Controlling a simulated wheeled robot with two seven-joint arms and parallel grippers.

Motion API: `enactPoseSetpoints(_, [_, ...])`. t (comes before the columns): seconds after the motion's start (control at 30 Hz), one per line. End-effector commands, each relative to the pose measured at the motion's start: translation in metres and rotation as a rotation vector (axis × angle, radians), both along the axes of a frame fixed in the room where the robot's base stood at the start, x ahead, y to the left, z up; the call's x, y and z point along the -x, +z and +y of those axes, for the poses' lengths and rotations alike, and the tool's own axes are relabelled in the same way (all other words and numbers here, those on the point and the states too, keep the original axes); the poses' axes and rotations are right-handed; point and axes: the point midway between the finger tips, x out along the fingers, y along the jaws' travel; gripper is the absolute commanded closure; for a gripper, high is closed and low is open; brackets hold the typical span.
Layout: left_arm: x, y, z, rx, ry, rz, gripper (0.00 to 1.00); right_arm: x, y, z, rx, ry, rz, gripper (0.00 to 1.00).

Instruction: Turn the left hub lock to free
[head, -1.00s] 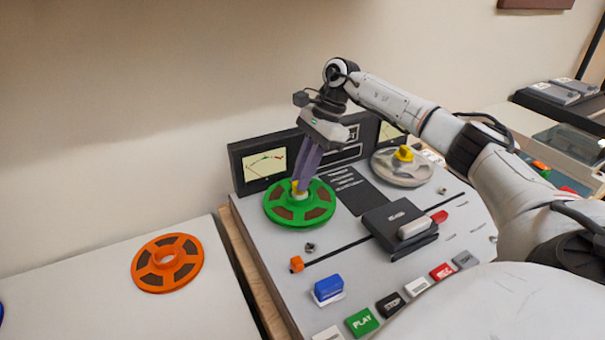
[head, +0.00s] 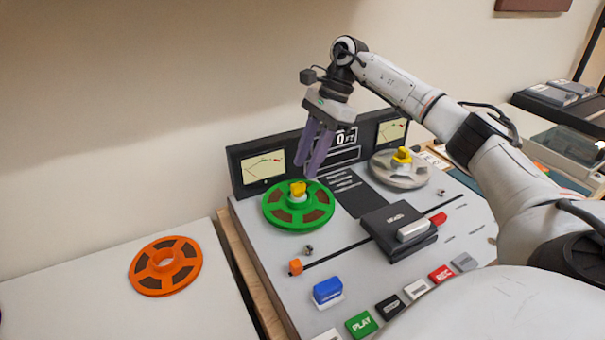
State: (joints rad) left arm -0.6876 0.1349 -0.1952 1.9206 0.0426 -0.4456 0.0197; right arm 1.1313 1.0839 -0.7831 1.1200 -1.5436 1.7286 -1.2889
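The left hub lock is a yellow knob (head: 298,188) at the centre of the green reel (head: 280,215), which lies on the left side of the tape deck (head: 262,262). My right gripper (head: 304,172) is above the green reel, up and a little to the right of the yellow knob. Its two purple fingers point down, with a gap between them and nothing held. They look clear of the knob. A second yellow knob (head: 401,156) sits on the grey reel (head: 388,172) at the right. My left gripper is out of view.
An orange reel (head: 148,280) lies on the white table (head: 80,315) at the left. The deck carries a black head block (head: 385,218), a blue block (head: 327,288), an orange slider knob (head: 295,267) and a row of buttons. Meters (head: 263,167) stand behind the reels.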

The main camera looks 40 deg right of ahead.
Motion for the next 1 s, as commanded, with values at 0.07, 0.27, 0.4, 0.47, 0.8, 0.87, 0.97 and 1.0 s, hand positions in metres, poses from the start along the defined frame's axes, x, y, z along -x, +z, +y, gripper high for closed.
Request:
enactPoseSetpoints(0.07, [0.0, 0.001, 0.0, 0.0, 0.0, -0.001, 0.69, 0.001, 0.017, -0.007, -0.001, -0.002, -0.005, 0.67])
enactPoseSetpoints(0.27, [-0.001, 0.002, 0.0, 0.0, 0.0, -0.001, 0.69, 0.005, 0.044, -0.017, 0.001, -0.002, -0.002, 0.67])
enactPoseSetpoints(0.4, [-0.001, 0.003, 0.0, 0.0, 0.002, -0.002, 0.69, 0.006, 0.051, -0.021, 0.0, -0.002, -0.001, 0.67])
enactPoseSetpoints(0.47, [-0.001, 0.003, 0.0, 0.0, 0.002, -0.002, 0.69, 0.006, 0.052, -0.021, 0.001, -0.001, 0.0, 0.67])
enactPoseSetpoints(0.8, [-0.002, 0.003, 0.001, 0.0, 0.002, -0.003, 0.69, 0.006, 0.051, -0.021, 0.001, -0.001, 0.001, 0.67])
enactPoseSetpoints(0.87, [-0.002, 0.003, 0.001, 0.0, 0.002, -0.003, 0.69, 0.006, 0.051, -0.021, 0.001, -0.001, 0.001, 0.67])
enactPoseSetpoints(0.97, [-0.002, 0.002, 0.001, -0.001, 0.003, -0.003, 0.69, 0.006, 0.051, -0.021, 0.001, 0.0, 0.0, 0.67])
enactPoseSetpoints(1.0, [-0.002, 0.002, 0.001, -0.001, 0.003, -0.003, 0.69, 0.006, 0.051, -0.021, 0.001, -0.001, 0.001, 0.67])
